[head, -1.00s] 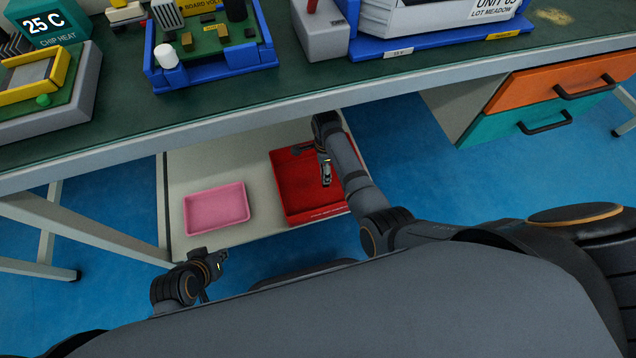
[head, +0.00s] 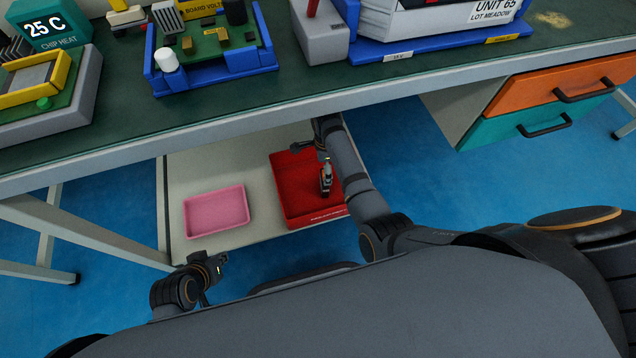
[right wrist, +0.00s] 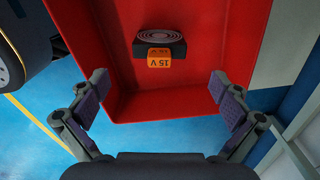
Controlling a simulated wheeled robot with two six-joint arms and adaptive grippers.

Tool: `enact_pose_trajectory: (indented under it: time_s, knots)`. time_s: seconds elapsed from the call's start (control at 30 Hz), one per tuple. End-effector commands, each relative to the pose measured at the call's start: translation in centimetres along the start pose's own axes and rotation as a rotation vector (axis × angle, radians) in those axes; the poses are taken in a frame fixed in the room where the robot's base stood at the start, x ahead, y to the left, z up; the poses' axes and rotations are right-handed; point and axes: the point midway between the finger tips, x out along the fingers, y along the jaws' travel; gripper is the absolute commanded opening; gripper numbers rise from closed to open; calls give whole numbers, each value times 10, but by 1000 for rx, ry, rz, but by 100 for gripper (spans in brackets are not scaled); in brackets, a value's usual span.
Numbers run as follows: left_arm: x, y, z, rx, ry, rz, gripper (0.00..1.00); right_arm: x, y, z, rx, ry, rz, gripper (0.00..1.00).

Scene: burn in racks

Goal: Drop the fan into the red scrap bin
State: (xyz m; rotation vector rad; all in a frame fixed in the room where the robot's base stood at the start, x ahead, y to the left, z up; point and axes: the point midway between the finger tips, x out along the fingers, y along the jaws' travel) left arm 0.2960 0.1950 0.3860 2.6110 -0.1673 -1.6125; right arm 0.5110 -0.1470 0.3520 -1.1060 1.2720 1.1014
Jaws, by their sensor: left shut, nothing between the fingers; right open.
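The fan (right wrist: 160,43) is a small dark block with grey rings and an orange label reading 15 V. In the right wrist view it is inside the outline of the red scrap bin (right wrist: 110,50), apart from both fingers. I cannot tell whether it rests on the bin floor. The bin (head: 290,190) sits on the low shelf in the head view. My right gripper (right wrist: 158,85) is open and empty, over the bin, its fingers spread wide on either side. My left gripper (head: 218,266) is shut and empty, low in front of the shelf.
A pink tray (head: 216,211) stands left of the bin on the pale shelf (head: 180,168). The green workbench (head: 300,85) above carries a blue board fixture (head: 215,80) and other equipment. Orange and teal drawers (head: 540,90) hang at the right. Blue floor is free around.

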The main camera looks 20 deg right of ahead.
Motion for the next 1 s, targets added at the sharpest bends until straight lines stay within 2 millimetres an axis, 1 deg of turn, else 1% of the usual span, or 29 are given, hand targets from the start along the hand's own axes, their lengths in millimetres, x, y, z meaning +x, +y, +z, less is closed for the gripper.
enact_pose_trajectory:
  time_s: [0.03, 0.1, 0.2, 0.3, 0.43, 1.0]
  knots:
    - [0, 0, 0, 0, 0, 0, 0, -10, -1, 1, 0, -2, -3, 100]
    - [0, 0, 0, 0, 0, 0, 0, -23, 0, 1, 0, -2, -2, 100]
    - [0, 0, 0, 0, 0, 0, 0, -38, 0, 1, -1, -2, -1, 100]
    - [0, 0, 0, 0, 0, 0, 0, -46, 0, 0, -1, -1, 0, 100]
    - [0, 0, 0, 0, 0, 0, 0, -49, 1, 0, -1, 0, 2, 100]
    - [0, 0, 0, 0, 0, 0, 0, -48, 1, 0, -6, -1, 0, 100]
